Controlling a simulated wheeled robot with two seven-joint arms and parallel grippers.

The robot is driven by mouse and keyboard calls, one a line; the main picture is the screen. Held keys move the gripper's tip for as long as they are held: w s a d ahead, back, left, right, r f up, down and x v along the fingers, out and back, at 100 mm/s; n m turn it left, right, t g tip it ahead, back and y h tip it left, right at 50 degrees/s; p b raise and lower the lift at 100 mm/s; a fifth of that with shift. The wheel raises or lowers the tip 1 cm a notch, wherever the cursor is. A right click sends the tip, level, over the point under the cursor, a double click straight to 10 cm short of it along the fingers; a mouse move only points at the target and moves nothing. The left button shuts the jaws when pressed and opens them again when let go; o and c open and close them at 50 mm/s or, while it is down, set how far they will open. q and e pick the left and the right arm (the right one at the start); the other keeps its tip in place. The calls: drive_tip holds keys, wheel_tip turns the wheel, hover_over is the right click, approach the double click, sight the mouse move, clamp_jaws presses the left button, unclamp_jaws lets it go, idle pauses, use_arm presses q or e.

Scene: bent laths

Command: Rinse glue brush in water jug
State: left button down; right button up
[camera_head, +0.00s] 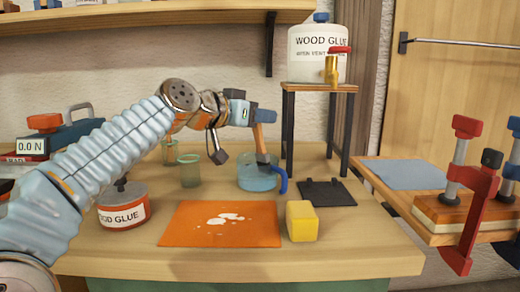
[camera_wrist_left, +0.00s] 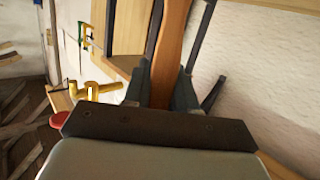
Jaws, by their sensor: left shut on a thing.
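The water jug (camera_head: 257,178) is a see-through bluish vessel with a blue handle, standing on the workbench right of centre in the head view. My left gripper (camera_head: 264,117) is above the jug, shut on the glue brush (camera_head: 260,138). The brush has an orange-brown wooden handle and hangs nearly upright, its dark lower part at the jug's mouth. The bristles are hard to make out. In the left wrist view the brush handle (camera_wrist_left: 172,50) stands between the two dark fingers (camera_wrist_left: 163,88). My right gripper does not show.
An orange mat (camera_head: 190,237) with white glue blobs, a yellow block (camera_head: 301,221) and a dark plate (camera_head: 327,192) lie near the jug. A wood glue container (camera_head: 316,64) with a tap stands on a stand behind. A glue pot (camera_head: 123,214) and greenish glass (camera_head: 189,174) stand left.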

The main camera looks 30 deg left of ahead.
use_arm(q)
wheel_tip(320, 180, up, 7)
drive_tip(key=p, duration=0.5)
drive_tip(key=shift+r, duration=0.1)
idle(1.9)
drive_tip(key=shift+r+p, duration=0.95)
drive_tip(key=shift+r, duration=1)
